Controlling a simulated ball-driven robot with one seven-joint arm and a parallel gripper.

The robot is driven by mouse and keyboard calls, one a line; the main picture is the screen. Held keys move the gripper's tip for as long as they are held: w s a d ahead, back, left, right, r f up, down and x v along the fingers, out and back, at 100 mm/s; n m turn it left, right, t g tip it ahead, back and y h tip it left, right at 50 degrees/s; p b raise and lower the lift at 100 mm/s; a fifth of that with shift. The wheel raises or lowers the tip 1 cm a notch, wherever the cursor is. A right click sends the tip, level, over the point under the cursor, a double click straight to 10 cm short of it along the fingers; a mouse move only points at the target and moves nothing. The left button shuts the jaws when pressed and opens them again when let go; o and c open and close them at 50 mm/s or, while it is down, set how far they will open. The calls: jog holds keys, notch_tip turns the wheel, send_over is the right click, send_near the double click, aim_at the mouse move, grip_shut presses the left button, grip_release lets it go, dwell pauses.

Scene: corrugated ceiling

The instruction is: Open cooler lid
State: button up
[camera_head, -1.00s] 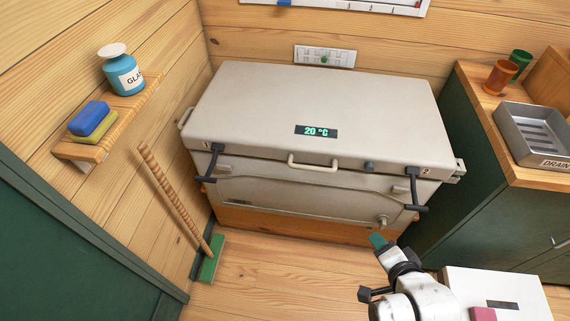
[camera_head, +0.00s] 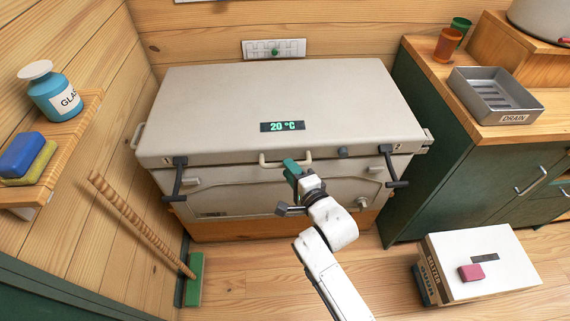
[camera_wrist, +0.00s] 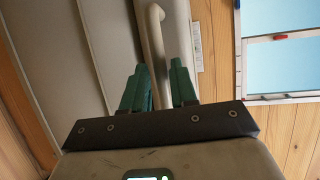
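The cooler is a large beige chest, and its flat lid (camera_head: 285,100) is down. A pale bar handle (camera_head: 270,161) sits at the lid's front edge; it also shows in the wrist view (camera_wrist: 154,35). A black latch lever labelled 1 (camera_head: 179,178) is at the front left, and one labelled 2 (camera_head: 390,170) is at the front right. My gripper (camera_head: 293,168) is at the handle's right part. In the wrist view my gripper (camera_wrist: 160,84) has its green fingers apart, with the handle bar between them. I cannot tell whether they touch it.
A broom (camera_head: 140,225) leans at the left, below a wall shelf (camera_head: 75,130) with a jar and sponges. A green counter (camera_head: 450,160) with a drain tray (camera_head: 495,95) stands at the right. A white-topped box (camera_head: 485,260) is on the floor at the lower right.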

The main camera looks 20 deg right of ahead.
jog(key=shift+w+a+f, duration=0.1)
jog(key=shift+w+f, duration=0.05)
jog(key=shift+w, duration=0.65)
jog(key=shift+w+f, duration=0.15)
jog(key=shift+w, duration=0.6)
grip_shut()
